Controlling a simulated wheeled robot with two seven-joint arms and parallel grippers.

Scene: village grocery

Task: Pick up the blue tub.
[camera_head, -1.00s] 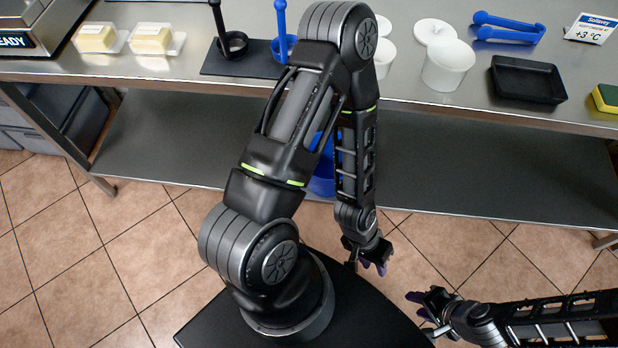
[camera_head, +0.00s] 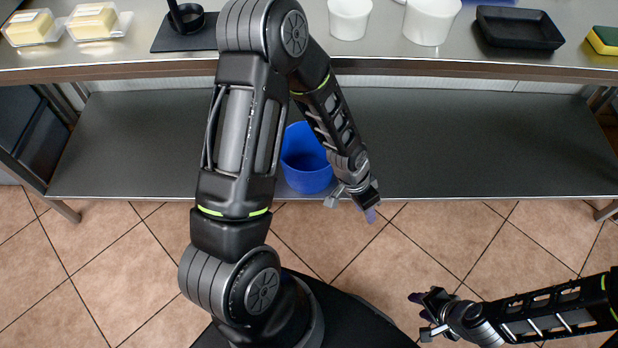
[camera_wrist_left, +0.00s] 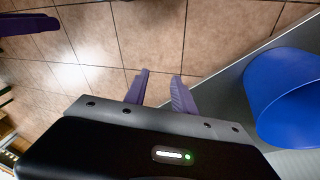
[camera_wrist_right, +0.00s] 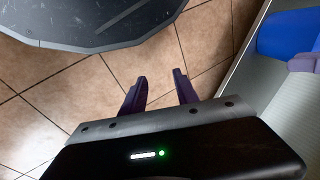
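The blue tub (camera_head: 306,160) stands on the lower shelf near its front edge, partly hidden behind my left arm. It also shows at the right of the left wrist view (camera_wrist_left: 286,98), and a blue shape at the right edge of the right wrist view (camera_wrist_right: 284,36) looks like the same tub. My left gripper (camera_head: 370,213) hangs just right of the tub, in front of the shelf edge, pointing down at the floor. Its fingers (camera_wrist_left: 158,88) are apart with nothing between them. My right gripper (camera_head: 415,312) is over the floor, farther from the shelf. Its fingers (camera_wrist_right: 160,90) are apart and empty.
The lower shelf (camera_head: 470,150) is bare right of the tub. The worktop above it (camera_head: 120,62) overhangs the shelf's back and carries butter packs (camera_head: 92,22), white tubs (camera_head: 430,20), a black tray (camera_head: 518,28) and a sponge (camera_head: 603,40). Tiled floor lies in front.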

